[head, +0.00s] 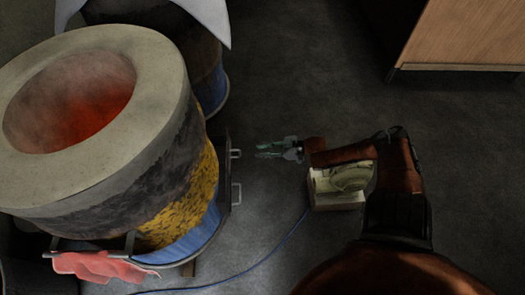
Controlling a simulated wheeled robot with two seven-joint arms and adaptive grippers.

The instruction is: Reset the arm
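My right arm comes in from the bottom right, and my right gripper (271,150) points left over the floor. Its two fingers look a little apart, with nothing visible between them. It is apart from the barrel oven (185,195), which stands at the left with a grey rim and a red glowing opening. Two metal handles (236,193) on the oven's side face the gripper across a short gap. My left gripper is not in view.
A pale box (335,203) sits on the floor under my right forearm. A red cloth (95,266) hangs on a bar at the oven's front. A second barrel (212,92) stands behind. A blue cable (270,256) crosses the floor. A wooden cabinet (465,35) is at upper right.

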